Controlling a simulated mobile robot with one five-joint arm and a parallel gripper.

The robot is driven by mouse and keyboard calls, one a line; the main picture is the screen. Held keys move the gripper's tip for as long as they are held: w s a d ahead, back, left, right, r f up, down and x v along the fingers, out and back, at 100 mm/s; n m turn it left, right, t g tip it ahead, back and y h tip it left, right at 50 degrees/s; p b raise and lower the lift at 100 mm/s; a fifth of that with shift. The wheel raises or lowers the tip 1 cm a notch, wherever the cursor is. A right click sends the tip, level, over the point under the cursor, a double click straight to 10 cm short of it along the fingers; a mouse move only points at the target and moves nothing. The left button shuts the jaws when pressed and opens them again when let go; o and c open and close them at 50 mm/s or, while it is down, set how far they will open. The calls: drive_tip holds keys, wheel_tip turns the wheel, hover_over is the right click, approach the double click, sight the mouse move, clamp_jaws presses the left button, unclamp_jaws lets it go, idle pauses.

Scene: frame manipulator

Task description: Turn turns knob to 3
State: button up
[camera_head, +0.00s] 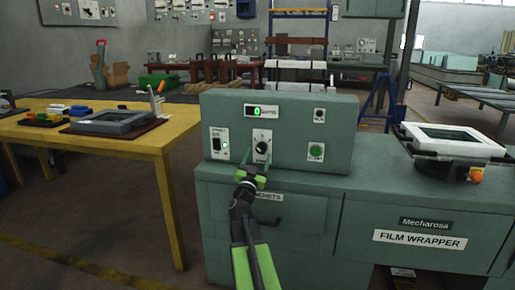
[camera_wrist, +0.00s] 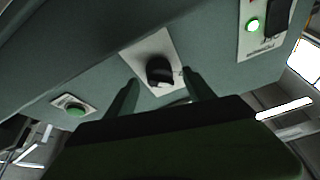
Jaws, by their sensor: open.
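The turns knob (camera_head: 262,146) is a black dial on a white plate, on the front of the green control box (camera_head: 330,108). The small display (camera_head: 262,112) above it shows a green digit that looks like 0. My gripper (camera_head: 255,174) is just below and in front of the knob in the head view. In the wrist view, the knob (camera_wrist: 160,71) lies between the tips of my open fingers (camera_wrist: 161,78). I cannot tell whether either finger touches it. The knob's pointer setting is too small to read.
A switch with a lit green lamp (camera_head: 219,144) is left of the knob. A green button (camera_head: 316,151) is to its right. A dark handle (camera_head: 270,222) sits below. A yellow table (camera_head: 150,138) with tools stands left; a white-framed screen (camera_head: 450,138) is at right.

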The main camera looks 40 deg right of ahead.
drive_tip(key=shift+x, duration=1)
drive_tip(key=shift+s+d, duration=0.1)
